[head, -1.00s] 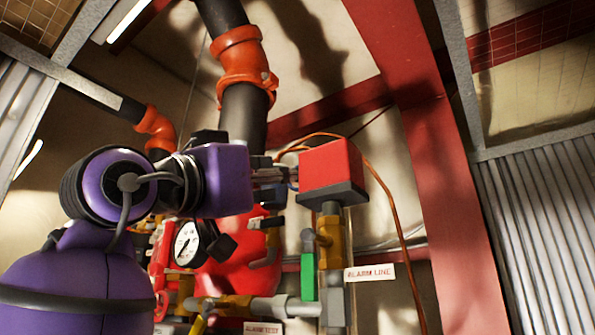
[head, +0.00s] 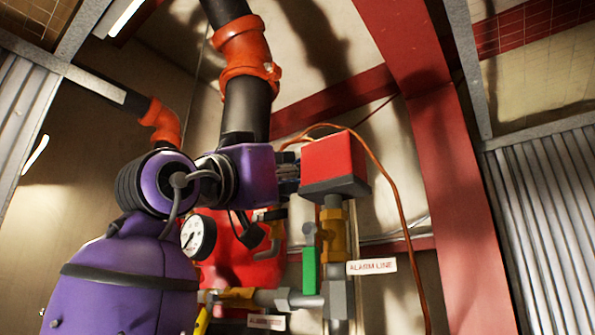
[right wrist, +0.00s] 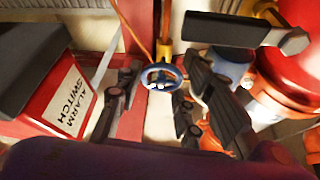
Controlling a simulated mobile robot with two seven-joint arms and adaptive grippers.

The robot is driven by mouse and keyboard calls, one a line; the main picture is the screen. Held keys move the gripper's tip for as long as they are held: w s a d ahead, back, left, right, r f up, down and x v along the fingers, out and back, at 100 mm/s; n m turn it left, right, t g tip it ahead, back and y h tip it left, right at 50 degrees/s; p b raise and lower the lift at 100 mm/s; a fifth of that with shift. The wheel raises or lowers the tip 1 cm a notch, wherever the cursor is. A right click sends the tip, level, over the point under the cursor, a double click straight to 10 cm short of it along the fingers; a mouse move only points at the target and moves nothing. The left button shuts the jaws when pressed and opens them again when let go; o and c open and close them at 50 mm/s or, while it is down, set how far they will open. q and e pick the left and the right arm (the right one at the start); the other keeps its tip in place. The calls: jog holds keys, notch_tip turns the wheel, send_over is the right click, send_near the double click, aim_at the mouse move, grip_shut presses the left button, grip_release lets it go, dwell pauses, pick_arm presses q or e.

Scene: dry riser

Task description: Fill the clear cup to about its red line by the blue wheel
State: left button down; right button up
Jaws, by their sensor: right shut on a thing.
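My right gripper (right wrist: 158,84) is the only one in sight. In the right wrist view its dark fingers stand on both sides of the small blue wheel (right wrist: 161,77), and it is shut on the wheel; the exact contact is hard to see. In the head view the purple arm comes up from the lower left, and this gripper (head: 287,179) shows just left of the red alarm switch box (head: 333,161). The wheel is hidden there. The clear cup and its red line are not seen in either view. My left gripper is not in view.
The alarm switch box (right wrist: 63,112) is close by in the wrist view. An orange cable (head: 390,190) loops over it. Brass and grey piping with a green lever (head: 310,270), a gauge (head: 198,237) and a red vessel (head: 232,262) crowd around. A red column (head: 445,190) stands right.

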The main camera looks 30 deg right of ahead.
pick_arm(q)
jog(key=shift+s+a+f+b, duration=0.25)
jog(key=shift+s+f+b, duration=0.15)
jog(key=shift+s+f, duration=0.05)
pick_arm(e)
jog(key=m+g, duration=0.2)
jog(key=m, duration=0.1)
jog(key=m+g, duration=0.1)
jog(key=m, duration=0.3)
jog(key=shift+w+f+g, duration=0.15)
jog(key=shift+f+g, duration=0.05)
jog(key=shift+g, duration=0.2)
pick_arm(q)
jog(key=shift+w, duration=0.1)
pick_arm(e)
jog(key=o, duration=1)
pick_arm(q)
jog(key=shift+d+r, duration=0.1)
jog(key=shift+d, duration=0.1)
pick_arm(e)
jog(key=shift+o, duration=0.3)
jog(key=shift+s, duration=0.2)
jog(key=shift+r, duration=0.1)
